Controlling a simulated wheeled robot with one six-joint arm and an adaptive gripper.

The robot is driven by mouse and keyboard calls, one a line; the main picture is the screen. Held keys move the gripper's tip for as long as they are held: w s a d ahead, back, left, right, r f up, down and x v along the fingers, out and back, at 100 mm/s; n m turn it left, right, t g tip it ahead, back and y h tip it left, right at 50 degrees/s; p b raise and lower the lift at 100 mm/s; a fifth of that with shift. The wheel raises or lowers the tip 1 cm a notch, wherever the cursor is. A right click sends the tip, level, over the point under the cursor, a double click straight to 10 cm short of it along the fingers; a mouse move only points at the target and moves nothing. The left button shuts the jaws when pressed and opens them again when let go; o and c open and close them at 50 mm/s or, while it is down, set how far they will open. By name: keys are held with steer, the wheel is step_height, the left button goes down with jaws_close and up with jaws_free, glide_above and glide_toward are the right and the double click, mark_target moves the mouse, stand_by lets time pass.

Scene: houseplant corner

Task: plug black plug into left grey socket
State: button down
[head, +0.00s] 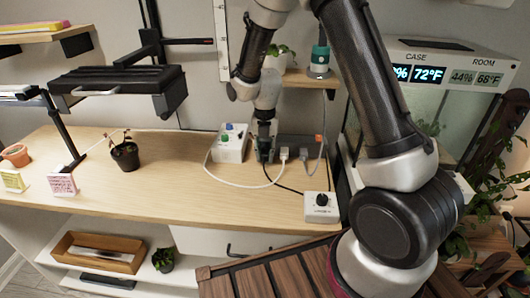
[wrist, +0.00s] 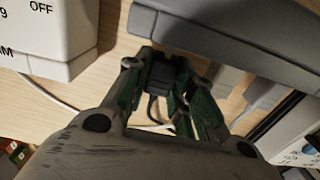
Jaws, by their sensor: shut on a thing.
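My gripper (head: 265,150) is low over the wooden table, shut on the black plug (wrist: 158,76); in the wrist view its fingers (wrist: 158,92) stand on both sides of the plug. A black cable runs from the plug. The plug's front is right at the side of the grey socket block (head: 300,141), which also shows in the wrist view (wrist: 235,35). The sockets' openings are hidden, and I cannot tell if the plug's pins are in. Two other plugs, one white (head: 284,153) and one grey (head: 304,153), sit at the block's front, right of my gripper.
A white timer box (head: 230,143) stands close left of my gripper. A white dial box (head: 320,207) is at the table's front right. A white cable (head: 226,182) loops over the table. A potted plant (head: 124,154) stands further left; the table between is mostly clear.

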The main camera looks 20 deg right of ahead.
steer(key=shift+w+d, duration=0.3)
steer(key=shift+w, duration=0.35)
steer(key=c, duration=1.1)
jaws_free()
steer(key=shift+s+a, duration=0.1)
steer(key=shift+s, duration=0.05)
